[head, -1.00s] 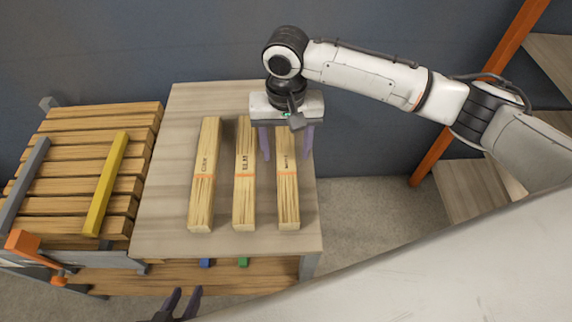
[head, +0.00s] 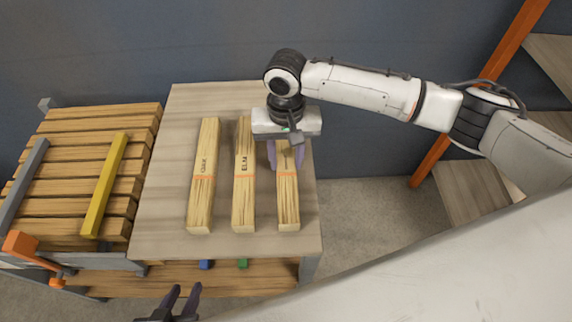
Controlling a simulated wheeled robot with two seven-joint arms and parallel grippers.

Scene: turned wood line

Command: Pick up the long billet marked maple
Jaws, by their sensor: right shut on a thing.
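Three long pale billets lie side by side on a wood-topped table (head: 165,215), each with an orange band. The left billet (head: 201,205) is marked oak and the middle billet (head: 244,205) is marked elm. The right billet (head: 289,208) has its label hidden behind my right gripper; its marking was too small to read surely earlier. My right gripper (head: 286,164) is shut on this right billet, one finger on each side, beyond the orange band. The billet appears to rest on the table. My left gripper (head: 184,298) is open and empty at the bottom edge, in front of the table.
A slatted wooden rack (head: 75,165) with a yellow bar (head: 107,185) and an orange clamp handle (head: 30,250) stands left of the table. A lower shelf (head: 180,278) holds a blue piece (head: 206,264) and a green piece (head: 242,263). Orange-framed shelving (head: 432,155) stands at right.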

